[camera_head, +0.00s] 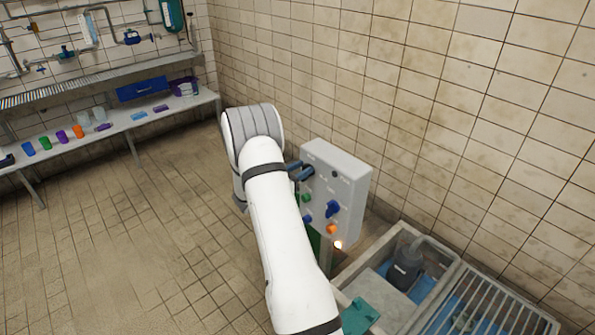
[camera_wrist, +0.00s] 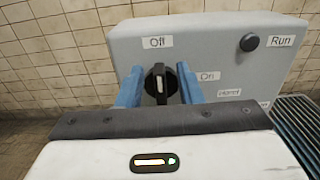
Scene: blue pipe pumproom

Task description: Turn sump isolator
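The isolator is a black rotary knob (camera_wrist: 160,84) with a pale upright mark, on the face of a grey control box. In the wrist view the "Off" label (camera_wrist: 157,42) is straight above it and the "On" label (camera_wrist: 208,76) is to its right. My gripper (camera_wrist: 160,72) has its two blue fingers apart, one on each side of the knob. I see no clear grip on the knob, and contact is hard to judge. In the head view my gripper (camera_head: 300,170) is at the upper left of the box (camera_head: 348,180), and the knob is hidden.
Lower on the box are a blue knob (camera_head: 333,208), a green button (camera_head: 306,198) and an orange button (camera_head: 331,229). A sump with a pump (camera_head: 405,266) and a grating (camera_head: 490,303) lies at the right. A bench (camera_head: 110,122) stands at the left; open floor lies between.

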